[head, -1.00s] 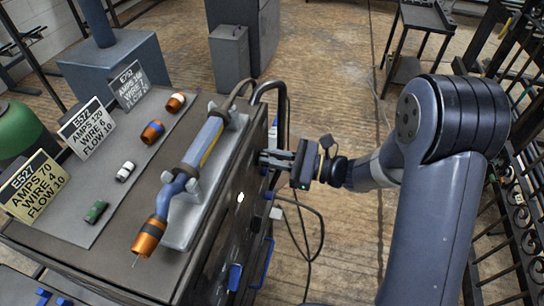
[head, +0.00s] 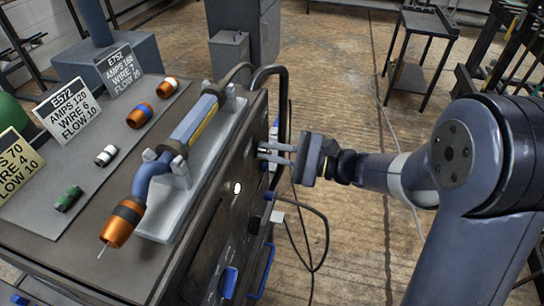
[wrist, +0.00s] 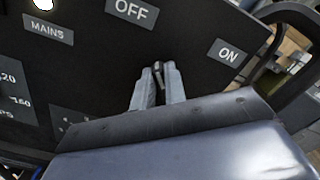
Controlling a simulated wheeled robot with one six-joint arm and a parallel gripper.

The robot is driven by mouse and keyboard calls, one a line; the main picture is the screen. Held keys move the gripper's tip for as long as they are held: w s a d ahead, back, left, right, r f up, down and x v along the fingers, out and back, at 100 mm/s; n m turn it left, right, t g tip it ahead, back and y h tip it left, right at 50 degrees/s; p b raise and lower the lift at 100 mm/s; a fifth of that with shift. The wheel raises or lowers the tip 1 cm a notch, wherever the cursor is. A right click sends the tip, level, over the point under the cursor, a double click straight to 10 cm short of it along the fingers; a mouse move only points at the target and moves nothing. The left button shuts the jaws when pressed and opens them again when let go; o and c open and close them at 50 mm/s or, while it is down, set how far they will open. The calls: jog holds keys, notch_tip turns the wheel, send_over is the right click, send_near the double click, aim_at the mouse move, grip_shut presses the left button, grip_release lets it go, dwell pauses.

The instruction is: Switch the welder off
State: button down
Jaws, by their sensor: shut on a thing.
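The welder (head: 205,240) is a dark cabinet at the left of the head view, with its front panel facing right. My gripper (head: 264,153) reaches the upper part of that panel from the right. In the wrist view, my gripper (wrist: 158,75) is shut on the welder's small dark switch (wrist: 158,70), mostly hidden between the pale fingers. The OFF label (wrist: 132,12) is above and left of the switch; the ON label (wrist: 228,53) is to its right. The lamp by the MAINS label (wrist: 48,29) glows white, and a lit lamp (head: 238,188) shows in the head view.
A torch (head: 180,140) with an orange nozzle lies in a cradle on the welder top, beside small coloured parts and printed cards (head: 68,110). A cable (head: 325,235) hangs right of the panel. A dark cart (head: 415,55) stands far off on open floor.

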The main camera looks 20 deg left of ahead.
dwell(0.3)
jog(key=c, duration=1.5)
grip_release()
jog(key=shift+o, duration=0.2)
jog(key=w+d, duration=0.1)
jog(key=d, duration=0.9)
jog(key=shift+d, duration=0.4)
jog(key=shift+a, duration=0.1)
jog(key=a, duration=0.7)
jog(key=s+a, duration=0.1)
jog(key=a, duration=0.2)
jog(key=shift+s+a, duration=0.1)
jog(key=shift+a, duration=0.3)
jog(key=shift+d, duration=0.1)
